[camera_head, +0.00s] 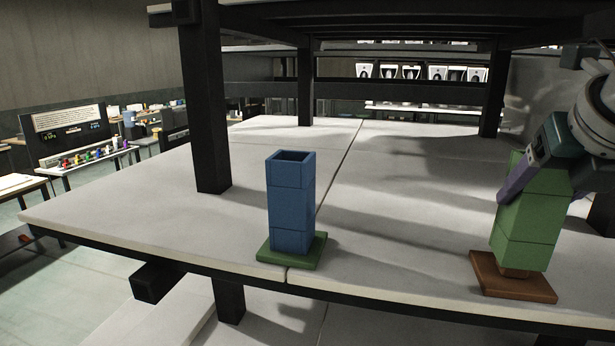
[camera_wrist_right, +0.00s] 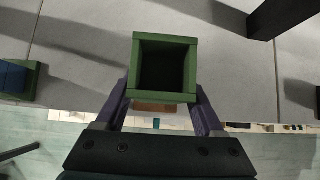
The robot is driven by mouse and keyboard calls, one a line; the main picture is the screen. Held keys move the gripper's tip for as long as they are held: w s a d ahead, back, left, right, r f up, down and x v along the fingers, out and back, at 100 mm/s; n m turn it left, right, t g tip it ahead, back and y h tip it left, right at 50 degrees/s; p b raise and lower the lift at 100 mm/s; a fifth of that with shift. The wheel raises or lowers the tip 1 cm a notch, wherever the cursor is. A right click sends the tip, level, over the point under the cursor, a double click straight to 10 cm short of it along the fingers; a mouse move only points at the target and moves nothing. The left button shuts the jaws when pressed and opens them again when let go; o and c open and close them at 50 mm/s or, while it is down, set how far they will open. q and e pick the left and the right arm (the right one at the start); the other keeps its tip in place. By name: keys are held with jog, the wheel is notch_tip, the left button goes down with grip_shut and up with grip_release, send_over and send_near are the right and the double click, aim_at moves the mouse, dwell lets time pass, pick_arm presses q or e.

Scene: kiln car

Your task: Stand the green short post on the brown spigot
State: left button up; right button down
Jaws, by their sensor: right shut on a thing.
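The green short post (camera_head: 527,215) is a hollow square tube, tilted slightly in the head view. My right gripper (camera_head: 540,178) is shut on its upper part; one purple finger shows on its near side. The post's lower end is just over the brown spigot (camera_head: 515,272), whose square base (camera_head: 512,288) lies on the slab at the right. A bit of the spigot shows under the post; whether they touch is unclear. In the right wrist view the post's open top (camera_wrist_right: 165,68) sits between the fingers, and some brown base (camera_wrist_right: 155,107) shows behind it. My left gripper is not in view.
A blue hollow post (camera_head: 291,205) stands on a green base (camera_head: 265,253) near the slab's front edge, left of the brown base. Dark uprights (camera_head: 205,110) carry a deck (camera_head: 380,20) overhead. The pale slab (camera_head: 400,190) between the bases is clear.

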jog(key=shift+f+b, duration=0.4)
jog(key=shift+f, duration=0.65)
dwell(0.4)
jog(key=shift+c, duration=1.2)
grip_release()
jog(key=shift+o, duration=1.2)
jog(key=shift+f, duration=0.15)
jog(key=shift+r, duration=0.2)
jog(key=shift+p+v, duration=0.6)
jog(key=shift+v, duration=3.35)
